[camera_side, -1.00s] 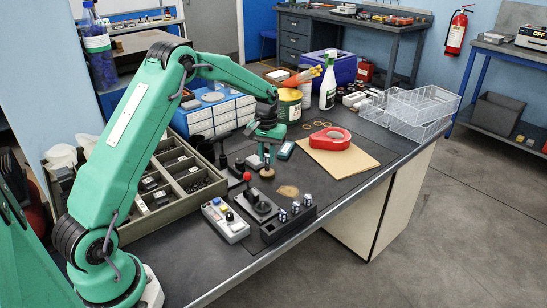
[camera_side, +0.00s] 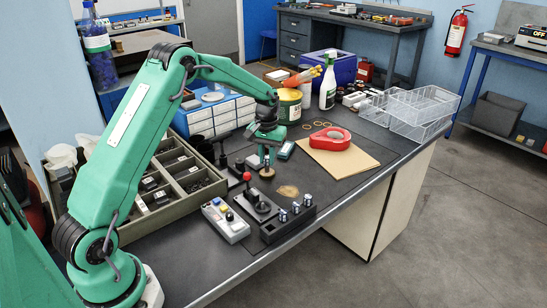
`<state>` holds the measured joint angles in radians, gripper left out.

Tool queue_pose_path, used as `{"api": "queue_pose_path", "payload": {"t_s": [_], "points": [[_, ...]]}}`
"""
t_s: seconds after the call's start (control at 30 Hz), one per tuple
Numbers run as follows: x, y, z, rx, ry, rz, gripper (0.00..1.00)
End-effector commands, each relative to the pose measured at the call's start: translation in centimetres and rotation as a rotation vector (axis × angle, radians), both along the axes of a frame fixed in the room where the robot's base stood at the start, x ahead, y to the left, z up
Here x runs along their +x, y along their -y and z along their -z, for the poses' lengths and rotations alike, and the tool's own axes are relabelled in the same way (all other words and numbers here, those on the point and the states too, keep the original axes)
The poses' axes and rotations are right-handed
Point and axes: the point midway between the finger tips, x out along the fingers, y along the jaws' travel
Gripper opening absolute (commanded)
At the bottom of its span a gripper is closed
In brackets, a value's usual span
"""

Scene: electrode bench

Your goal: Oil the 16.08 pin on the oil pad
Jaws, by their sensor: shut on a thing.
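My gripper (camera_side: 265,160) points down over the dark bench mat, past the compartment tray. It is shut on a pin, which is mostly hidden by the fingers and too small to read a number on. A small brown round piece (camera_side: 267,173) shows right below the fingertips. I cannot tell whether the pin touches it, or whether it is the oil pad. A flat tan oval patch (camera_side: 288,191) lies on the mat to the lower right. A black block (camera_side: 284,230) with several silver-topped pieces stands nearer the front edge.
A red-knobbed lever (camera_side: 248,178) and a grey button box (camera_side: 226,222) stand close in front. The compartment tray (camera_side: 141,235) is at left. Tubs and bottles stand behind.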

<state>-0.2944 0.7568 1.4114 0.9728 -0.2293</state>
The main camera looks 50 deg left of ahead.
Motion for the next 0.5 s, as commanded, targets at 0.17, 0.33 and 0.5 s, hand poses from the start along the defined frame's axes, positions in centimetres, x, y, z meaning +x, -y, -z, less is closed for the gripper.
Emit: {"api": "queue_pose_path", "payload": {"t_s": [0.17, 0.33, 0.5], "points": [[-0.02, 0.01, 0.06, -0.001, -0.001, 0.000, 0.00], [-0.02, 0.00, -0.05, -0.001, -0.001, 0.000, 0.00], [0.00, 0.00, -0.72, 0.000, 0.000, 0.000, 0.00]]}}
